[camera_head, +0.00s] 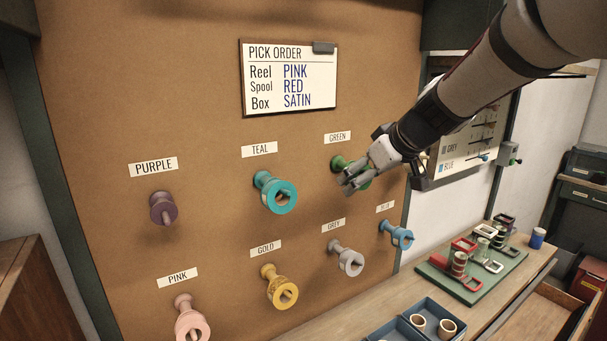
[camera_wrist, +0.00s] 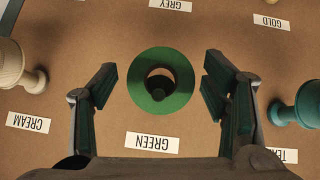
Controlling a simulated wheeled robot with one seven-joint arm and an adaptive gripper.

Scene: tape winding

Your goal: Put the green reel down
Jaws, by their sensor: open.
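The green reel (camera_head: 339,162) hangs on its peg on the brown board, under the GREEN label (camera_head: 337,137). My arm partly hides it in the head view. My gripper (camera_head: 352,183) is open in front of the reel. In the wrist view its two fingers (camera_wrist: 160,84) stand on either side of the reel, with a gap on each side. Nothing is held.
The teal reel (camera_head: 281,196) hangs to the left, with grey (camera_head: 347,258) and blue (camera_head: 400,237) reels below. A cream reel (camera_wrist: 10,65) shows in the wrist view. A bench (camera_head: 480,312) below carries a green mat (camera_head: 459,289) with fixtures and blue trays (camera_head: 388,331).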

